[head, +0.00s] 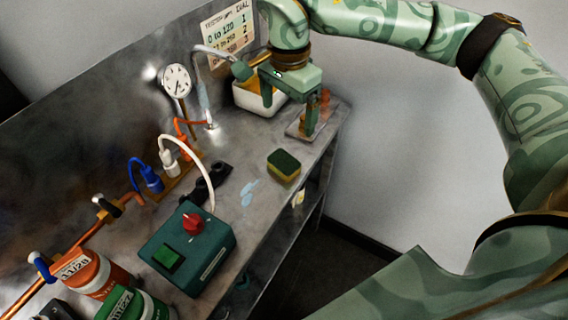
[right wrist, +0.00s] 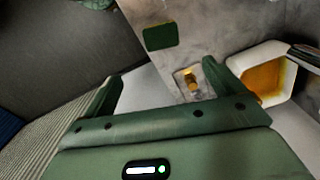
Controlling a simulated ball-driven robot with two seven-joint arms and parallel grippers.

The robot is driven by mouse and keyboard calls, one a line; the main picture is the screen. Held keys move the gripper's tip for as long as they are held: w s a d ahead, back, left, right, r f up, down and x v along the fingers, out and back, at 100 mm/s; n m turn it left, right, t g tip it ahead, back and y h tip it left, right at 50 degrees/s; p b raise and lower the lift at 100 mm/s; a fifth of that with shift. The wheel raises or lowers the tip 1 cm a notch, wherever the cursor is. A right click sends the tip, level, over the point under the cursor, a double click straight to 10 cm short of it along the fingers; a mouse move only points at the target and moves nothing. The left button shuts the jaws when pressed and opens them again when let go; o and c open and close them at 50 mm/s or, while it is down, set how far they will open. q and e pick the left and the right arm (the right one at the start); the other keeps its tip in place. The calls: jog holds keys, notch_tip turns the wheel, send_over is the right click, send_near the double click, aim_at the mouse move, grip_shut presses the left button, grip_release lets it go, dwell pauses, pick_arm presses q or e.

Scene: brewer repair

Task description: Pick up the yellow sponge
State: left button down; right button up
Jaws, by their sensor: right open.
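The yellow sponge (head: 284,169) has a dark green top and lies flat on the metal bench, near its right edge. In the right wrist view, the sponge (right wrist: 160,36) shows its dark green face, ahead of the jaws and apart from them. My right gripper (head: 289,112) is open and empty. It is above the far right end of the bench, beyond the sponge in the head view. Its two fingers (right wrist: 160,78) are spread in the right wrist view. My left gripper is not in view.
A white bin (head: 243,98) with a yellow-orange inside and a small plate (right wrist: 178,84) with a brass fitting (right wrist: 190,80) are near my right gripper. A green control box (head: 187,246) with a red knob, hoses and a gauge (head: 177,81) occupy the bench. The surface around the sponge is mostly clear.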

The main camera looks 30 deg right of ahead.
jog(key=b, duration=0.3)
send_over(284, 160)
jog(key=f, duration=1.1)
jog(key=shift+s+d, duration=0.15)
jog(key=shift+d, duration=0.15)
jog(key=f, duration=0.1)
jog(key=f+b, duration=0.1)
jog(key=f, duration=0.3)
jog(key=shift+a+f+b, duration=0.1)
jog(key=shift+a+b, duration=0.25)
jog(key=shift+b, duration=0.05)
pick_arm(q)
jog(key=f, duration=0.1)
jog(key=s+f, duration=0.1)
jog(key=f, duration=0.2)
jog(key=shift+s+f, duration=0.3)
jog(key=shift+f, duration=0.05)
pick_arm(e)
jog(key=c, duration=1)
